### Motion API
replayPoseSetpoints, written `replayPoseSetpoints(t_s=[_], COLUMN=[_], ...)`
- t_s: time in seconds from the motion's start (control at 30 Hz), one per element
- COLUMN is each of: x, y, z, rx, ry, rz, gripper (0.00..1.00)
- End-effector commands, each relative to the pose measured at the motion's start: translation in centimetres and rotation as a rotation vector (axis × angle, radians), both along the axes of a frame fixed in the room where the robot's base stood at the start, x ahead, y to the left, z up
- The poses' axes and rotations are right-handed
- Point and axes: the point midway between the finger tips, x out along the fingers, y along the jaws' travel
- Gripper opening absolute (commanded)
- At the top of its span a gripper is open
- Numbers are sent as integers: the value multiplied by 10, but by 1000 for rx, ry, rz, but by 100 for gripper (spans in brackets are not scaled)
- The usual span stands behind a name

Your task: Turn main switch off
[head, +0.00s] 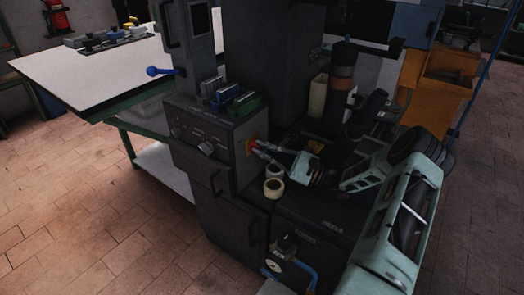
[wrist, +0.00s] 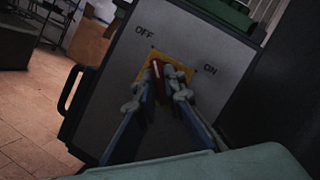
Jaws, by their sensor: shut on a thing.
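The main switch is a red handle (wrist: 156,70) on a yellow plate (wrist: 181,70), on the grey side panel of the machine. The panel is marked OFF at upper left and ON at right of the plate. The red handle's visible end leans to the OFF side in the wrist view; its lower part is hidden between my fingers. My gripper (wrist: 157,97) is shut on the red handle. In the head view the plate (head: 250,146) shows on the panel, and my gripper (head: 262,151) reaches it from the right.
Two tape rolls (head: 273,187) stand on the machine's ledge just below my gripper. A panel with knobs (head: 205,147) is to the left, with a green tray (head: 243,104) above. A white-topped table (head: 95,72) stands behind left. The floor at left is clear.

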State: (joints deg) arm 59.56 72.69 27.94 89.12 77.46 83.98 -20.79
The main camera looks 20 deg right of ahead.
Motion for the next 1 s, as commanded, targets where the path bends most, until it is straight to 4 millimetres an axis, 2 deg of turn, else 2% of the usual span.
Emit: replayPoseSetpoints(t_s=[0.63, 0.67, 0.8, 1.0], x=[0, 0, 0, 0], y=[-1, -1, 0, 0], z=[-1, -1, -1, 0], rx=[-42, -42, -41, -40], ry=[-25, -25, -25, -26], rz=[0, 0, -1, -1], gripper=[0, 11, 27, 27])
